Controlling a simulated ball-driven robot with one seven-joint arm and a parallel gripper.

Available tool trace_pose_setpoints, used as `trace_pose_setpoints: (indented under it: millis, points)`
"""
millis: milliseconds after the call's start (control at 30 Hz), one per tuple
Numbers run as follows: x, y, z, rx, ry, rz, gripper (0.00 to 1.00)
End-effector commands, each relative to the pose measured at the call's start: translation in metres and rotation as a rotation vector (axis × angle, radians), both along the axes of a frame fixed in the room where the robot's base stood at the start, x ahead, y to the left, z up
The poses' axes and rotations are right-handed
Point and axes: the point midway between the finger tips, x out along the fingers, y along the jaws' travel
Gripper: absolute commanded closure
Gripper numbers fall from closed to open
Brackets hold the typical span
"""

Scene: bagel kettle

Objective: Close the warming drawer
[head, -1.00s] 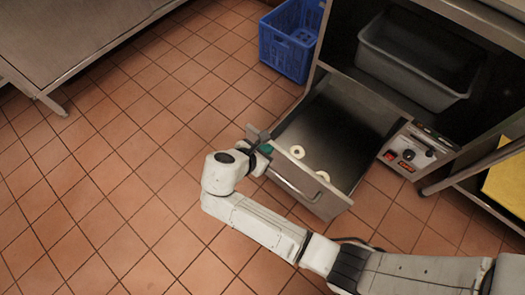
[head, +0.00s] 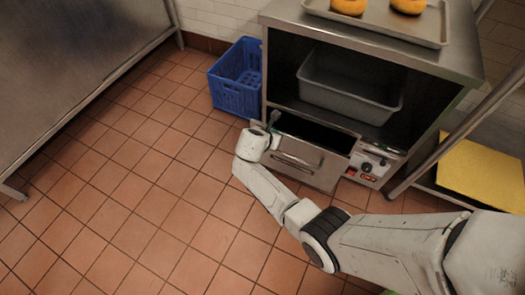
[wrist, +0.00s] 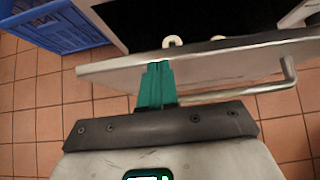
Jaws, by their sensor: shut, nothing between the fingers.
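The warming drawer (head: 308,163) is a steel drawer under the cabinet's open shelf. It stands partly out, with a dark strip of its inside showing behind the front panel. In the wrist view the drawer front (wrist: 225,62) crosses the picture, with its bar handle (wrist: 288,78) at the right. My gripper (wrist: 157,66) has its green fingers shut together and empty, at the front panel's outer face, left of the handle; they appear to touch it. Two pale rings (wrist: 172,42) show partly inside the drawer. In the head view my fingertips are hard to make out.
A blue crate (head: 236,85) stands on the floor left of the cabinet (head: 450,50). A grey tub (head: 345,92) sits on the shelf above the drawer. A control panel (head: 370,164) is right of the drawer. A steel table (head: 75,75) stands left; tiled floor between is clear.

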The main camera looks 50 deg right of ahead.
Motion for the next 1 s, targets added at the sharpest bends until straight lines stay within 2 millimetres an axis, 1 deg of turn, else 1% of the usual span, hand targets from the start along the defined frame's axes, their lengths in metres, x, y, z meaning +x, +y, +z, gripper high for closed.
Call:
trace_pose_setpoints:
  millis: [33,200,300,400,633,1000]
  points:
    - [0.003,-0.014,-0.003,0.001,0.000,-0.006,1.00]
    - [0.015,-0.049,-0.003,0.000,-0.001,-0.005,1.00]
    - [0.020,-0.065,-0.003,0.000,0.000,-0.004,1.00]
    - [0.024,-0.077,-0.002,0.000,0.000,-0.003,1.00]
    - [0.029,-0.091,-0.001,0.000,0.001,0.000,1.00]
    - [0.032,-0.095,0.001,-0.001,-0.006,0.002,1.00]
